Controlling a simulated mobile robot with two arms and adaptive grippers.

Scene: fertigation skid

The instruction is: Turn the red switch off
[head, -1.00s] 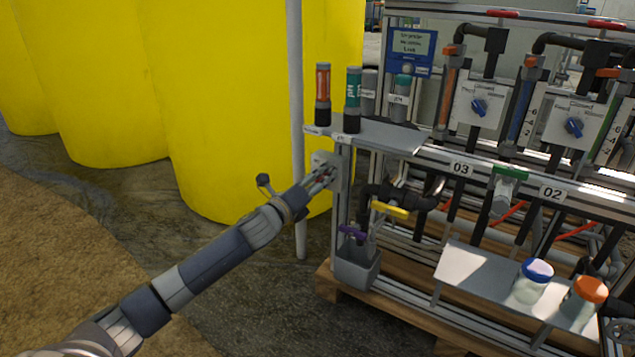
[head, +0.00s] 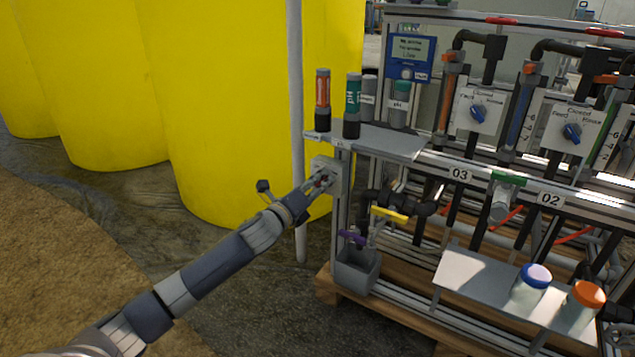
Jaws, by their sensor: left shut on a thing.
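The red switch (head: 325,181) sits on a light grey box (head: 331,168) on the left end post of the skid. Only a small red part of it shows between my fingers. My left gripper (head: 321,182) reaches in from the lower left and is shut on the red switch. The fingers hide most of the switch, so I cannot tell its exact angle. My right gripper is not clearly in view; a dark piece at the right edge is too cut off to name.
A white upright pipe (head: 296,130) stands just left of the switch box, before yellow tanks (head: 230,100). Probes stand on the shelf (head: 395,141) above. A yellow-handled valve (head: 389,214) and a grey cup (head: 356,272) are below right. Jars stand on a lower tray (head: 462,275).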

